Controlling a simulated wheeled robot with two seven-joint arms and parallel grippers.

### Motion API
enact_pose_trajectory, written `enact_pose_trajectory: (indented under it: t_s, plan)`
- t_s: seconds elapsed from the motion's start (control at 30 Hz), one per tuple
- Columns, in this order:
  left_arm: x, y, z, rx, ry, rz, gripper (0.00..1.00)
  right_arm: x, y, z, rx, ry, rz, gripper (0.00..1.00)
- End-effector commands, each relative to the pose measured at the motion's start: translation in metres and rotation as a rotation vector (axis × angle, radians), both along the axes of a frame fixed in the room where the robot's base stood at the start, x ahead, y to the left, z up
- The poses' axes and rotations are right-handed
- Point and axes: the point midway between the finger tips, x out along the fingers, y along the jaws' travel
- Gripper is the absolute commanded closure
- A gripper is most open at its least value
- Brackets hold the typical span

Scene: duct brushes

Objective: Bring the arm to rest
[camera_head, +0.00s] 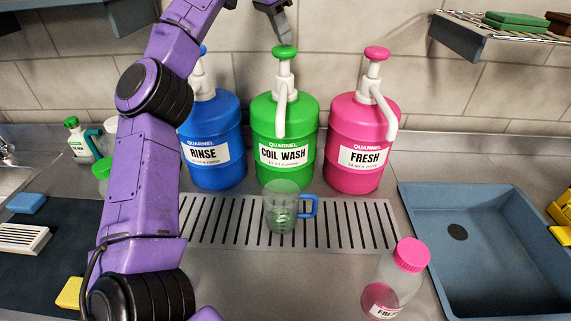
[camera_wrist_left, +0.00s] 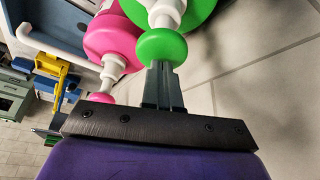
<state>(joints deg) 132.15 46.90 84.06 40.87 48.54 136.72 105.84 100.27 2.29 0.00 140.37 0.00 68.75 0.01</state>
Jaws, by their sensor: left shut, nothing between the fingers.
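My left arm (camera_head: 141,185), purple with black joints, reaches up from the bottom left. My left gripper (camera_head: 283,33) is at the top of the head view, its tips just above the green pump top (camera_head: 284,52) of the COIL WASH jug (camera_head: 283,130). In the wrist view the gripper (camera_wrist_left: 162,70) is shut and empty, its fingers together. Their tips are close to the green pump top (camera_wrist_left: 162,47); I cannot tell whether they touch. My right gripper is not in view.
The blue RINSE jug (camera_head: 212,140) and pink FRESH jug (camera_head: 362,140) flank the green one. A clear cup (camera_head: 281,208) with a blue handle stands on the drain grate (camera_head: 345,225). A pink-capped bottle (camera_head: 395,280) stands before the blue-grey basin (camera_head: 420,200). A shelf (camera_head: 460,42) hangs upper right.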

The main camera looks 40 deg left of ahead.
Motion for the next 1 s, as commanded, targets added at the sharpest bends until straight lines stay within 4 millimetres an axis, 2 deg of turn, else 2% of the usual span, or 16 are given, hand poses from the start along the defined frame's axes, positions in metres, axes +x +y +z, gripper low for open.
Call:
enact_pose_trajectory:
  t_s: [0.1, 0.73, 1.0]
  plan:
    - [0.000, 0.000, 0.010, 0.000, 0.000, 0.001, 1.00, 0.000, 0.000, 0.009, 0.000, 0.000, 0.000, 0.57]
    - [0.000, 0.000, 0.012, 0.000, -0.001, 0.000, 1.00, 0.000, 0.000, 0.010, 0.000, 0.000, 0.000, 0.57]
    - [0.000, 0.000, 0.043, -0.001, -0.002, 0.001, 1.00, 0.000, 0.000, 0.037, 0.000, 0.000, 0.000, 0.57]
